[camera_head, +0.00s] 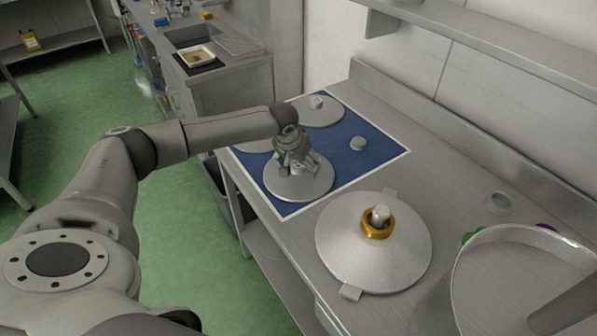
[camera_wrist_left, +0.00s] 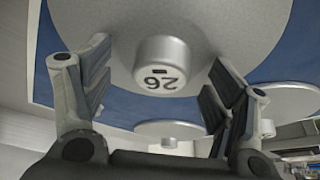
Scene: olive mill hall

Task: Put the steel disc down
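The steel disc (camera_head: 314,187) appears to lie flat on the blue mat (camera_head: 372,163), near its front left edge. Its central knob (camera_wrist_left: 165,65) carries the number 26, upside down in the left wrist view. My left gripper (camera_head: 297,165) is over this disc. In the left wrist view my left gripper (camera_wrist_left: 156,78) has its fingers spread either side of the knob, with visible gaps, so it is open. In the head view the gripper hides most of the knob. My right gripper is not in view.
A wall shelf (camera_head: 490,45) overhangs the bench.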

